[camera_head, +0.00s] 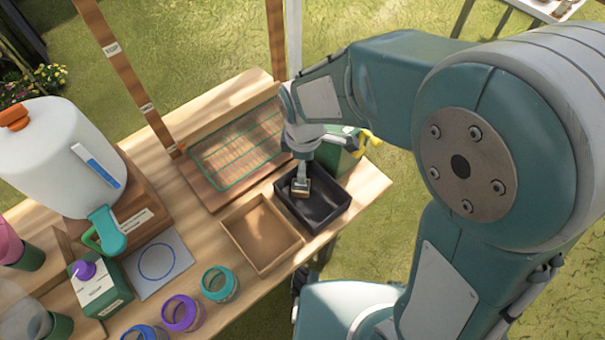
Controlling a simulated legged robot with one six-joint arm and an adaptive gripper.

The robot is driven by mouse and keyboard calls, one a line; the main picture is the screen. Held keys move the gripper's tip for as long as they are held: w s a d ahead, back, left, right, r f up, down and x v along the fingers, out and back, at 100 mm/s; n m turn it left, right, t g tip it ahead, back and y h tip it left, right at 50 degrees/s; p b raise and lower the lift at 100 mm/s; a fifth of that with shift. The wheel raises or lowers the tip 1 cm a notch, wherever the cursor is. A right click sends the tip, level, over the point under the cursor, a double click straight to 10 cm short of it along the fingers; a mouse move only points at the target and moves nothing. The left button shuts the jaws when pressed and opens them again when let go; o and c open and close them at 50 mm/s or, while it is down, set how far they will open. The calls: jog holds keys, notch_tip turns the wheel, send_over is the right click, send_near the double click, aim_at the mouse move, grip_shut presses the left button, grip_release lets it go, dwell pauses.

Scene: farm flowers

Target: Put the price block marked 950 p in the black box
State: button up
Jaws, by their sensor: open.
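The black box (335,208) stands near the right end of the wooden table, its open top facing up. My gripper (301,180) points down into the left part of the box and is open. A small light-brown block (300,188) shows at my fingertips, inside the outline of the box. I cannot tell whether it rests on the floor of the box or touches the fingers. Its marking is too small to read, so I cannot confirm 950 p.
A shallow wooden tray (262,234) sits left of the black box. A board with green grid lines (240,150) lies behind. A green box (338,150) stands behind the black box. Several jars, a white dispenser (62,150) and a green carton (100,288) fill the left side.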

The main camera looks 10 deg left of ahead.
jog(key=shift+a+r, duration=0.15)
jog(key=shift+r, duration=0.8)
jog(key=s+d+r+m+t, duration=0.2)
jog(key=s+d+r+m, duration=0.2)
jog(key=d+r+m, duration=0.3)
jog(key=s+d+r+m+t, duration=0.3)
jog(key=s+d+r+m, duration=0.2)
jog(key=d+r+m, duration=0.3)
jog(key=d+m, duration=0.4)
jog(key=d, duration=0.3)
jog(key=shift+s+r+t, duration=0.2)
jog(key=shift+r+t, duration=0.1)
